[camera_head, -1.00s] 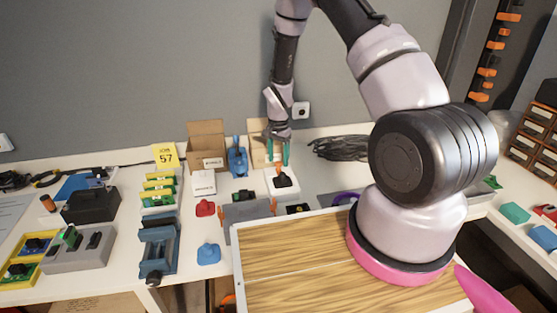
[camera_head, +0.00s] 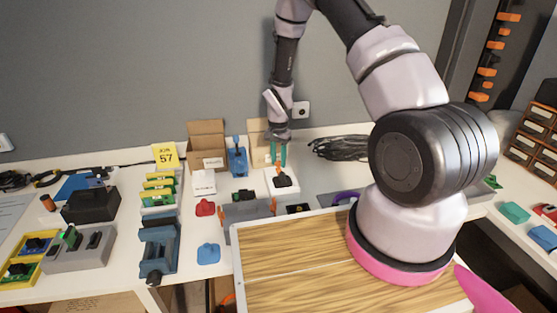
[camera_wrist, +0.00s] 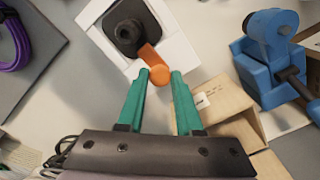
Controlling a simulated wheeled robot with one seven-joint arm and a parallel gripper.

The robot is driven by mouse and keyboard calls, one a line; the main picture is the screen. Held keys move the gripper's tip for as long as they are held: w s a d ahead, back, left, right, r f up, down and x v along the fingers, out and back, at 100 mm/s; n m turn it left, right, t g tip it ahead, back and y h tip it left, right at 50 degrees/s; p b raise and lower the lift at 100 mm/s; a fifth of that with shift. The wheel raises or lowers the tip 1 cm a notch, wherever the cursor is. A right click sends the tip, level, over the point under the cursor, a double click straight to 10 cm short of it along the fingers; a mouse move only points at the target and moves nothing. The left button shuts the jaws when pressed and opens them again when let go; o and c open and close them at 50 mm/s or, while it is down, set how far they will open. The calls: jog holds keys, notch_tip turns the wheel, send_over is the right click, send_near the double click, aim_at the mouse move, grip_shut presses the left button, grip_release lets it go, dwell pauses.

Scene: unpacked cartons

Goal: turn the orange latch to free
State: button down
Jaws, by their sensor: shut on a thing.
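The orange latch (camera_wrist: 154,62) is a short lever on a black round-knobbed unit (camera_wrist: 127,28), which sits on a white block (camera_wrist: 176,48). My gripper (camera_wrist: 160,75) has teal fingers on either side of the latch's rounded end and is shut on it. In the head view, my gripper (camera_head: 278,164) points down over the latch, with the black unit (camera_head: 284,181) just below. The fingers partly hide the latch there, and its exact turn is hard to judge.
A blue clamp-like device (camera_wrist: 268,55) and an open carton (camera_wrist: 222,105) stand close to my gripper in the wrist view. A purple cable coil (camera_wrist: 14,45) lies on a grey mat. In the head view, dark cables (camera_head: 340,147) lie to the right.

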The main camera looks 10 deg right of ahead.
aim_at(279, 162)
jog(key=n, duration=0.3)
jog(key=shift+n, duration=0.4)
jog(key=n, duration=0.4)
jog(key=shift+n, duration=0.3)
jog(key=n, duration=0.4)
jog(key=shift+n, duration=2.4)
jog(key=c, duration=0.6)
grip_release()
notch_tip(279, 162, up, 11)
jog(key=shift+f, duration=0.1)
